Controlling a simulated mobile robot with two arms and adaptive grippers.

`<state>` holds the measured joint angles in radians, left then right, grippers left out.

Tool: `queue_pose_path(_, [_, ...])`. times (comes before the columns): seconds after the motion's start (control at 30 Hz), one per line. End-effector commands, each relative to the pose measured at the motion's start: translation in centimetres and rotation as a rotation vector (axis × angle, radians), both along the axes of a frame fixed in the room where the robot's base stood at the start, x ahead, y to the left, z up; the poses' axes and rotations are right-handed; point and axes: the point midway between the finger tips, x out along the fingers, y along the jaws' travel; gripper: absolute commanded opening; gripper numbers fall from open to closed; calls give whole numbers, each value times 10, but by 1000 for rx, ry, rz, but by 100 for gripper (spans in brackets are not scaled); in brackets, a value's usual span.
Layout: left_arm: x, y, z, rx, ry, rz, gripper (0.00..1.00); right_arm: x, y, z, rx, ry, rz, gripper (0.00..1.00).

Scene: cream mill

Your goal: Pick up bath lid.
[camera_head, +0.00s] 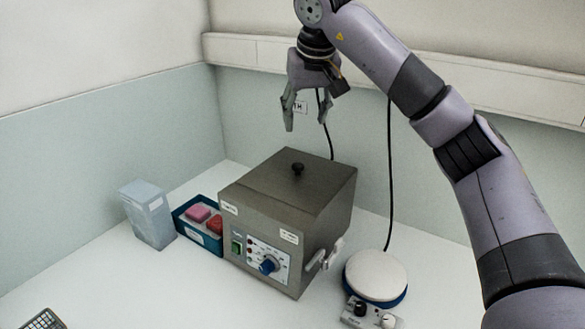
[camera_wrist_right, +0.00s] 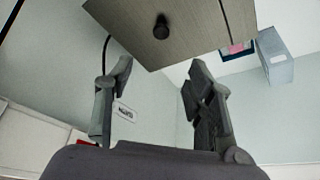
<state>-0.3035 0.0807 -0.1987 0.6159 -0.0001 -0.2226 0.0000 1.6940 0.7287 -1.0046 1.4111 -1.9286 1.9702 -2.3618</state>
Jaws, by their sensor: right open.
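The bath lid (camera_head: 270,185) is the flat grey metal top of a box-shaped water bath (camera_head: 262,236). A black knob (camera_head: 298,168) stands up from the lid. The lid lies on the bath. My right gripper (camera_head: 306,125) is open and empty, above and behind the bath, with its fingers pointing down. In the right wrist view the gripper (camera_wrist_right: 158,72) shows its two fingers apart, with the lid (camera_wrist_right: 190,25) and its knob (camera_wrist_right: 161,27) beyond the fingertips. My left gripper is in neither view.
A blue tray (camera_head: 187,229) with pink and red blocks and a pale box (camera_head: 148,214) stand left of the bath. A round white-topped device (camera_head: 376,274) stands to its right. A dark keypad-like object (camera_head: 44,320) lies front left. Walls stand behind and left.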

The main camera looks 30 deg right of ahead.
Motion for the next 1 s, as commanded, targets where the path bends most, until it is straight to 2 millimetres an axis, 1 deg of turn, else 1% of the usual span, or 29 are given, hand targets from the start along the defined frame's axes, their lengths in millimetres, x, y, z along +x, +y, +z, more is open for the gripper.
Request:
queue_pose_path(0.03, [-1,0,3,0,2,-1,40,3,-1,-11,0,7,-1,49])
queue_pose_path(0.2, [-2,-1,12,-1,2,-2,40,17,-5,-45,1,7,-1,49])
queue_pose_path(0.4, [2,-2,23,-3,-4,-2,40,32,-8,-81,3,5,-1,49])
queue_pose_path(0.53, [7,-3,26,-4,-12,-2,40,37,-9,-94,4,3,-2,49])
queue_pose_path(0.67, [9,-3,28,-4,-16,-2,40,40,-10,-100,4,2,-1,49])
queue_pose_path(0.77, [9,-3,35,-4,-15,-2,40,42,-10,-108,4,5,-1,49])
queue_pose_path(0.9, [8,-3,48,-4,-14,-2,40,48,-11,-126,4,6,-1,49])
queue_pose_path(1.0, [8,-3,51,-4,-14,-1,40,53,-12,-139,5,4,-1,49])
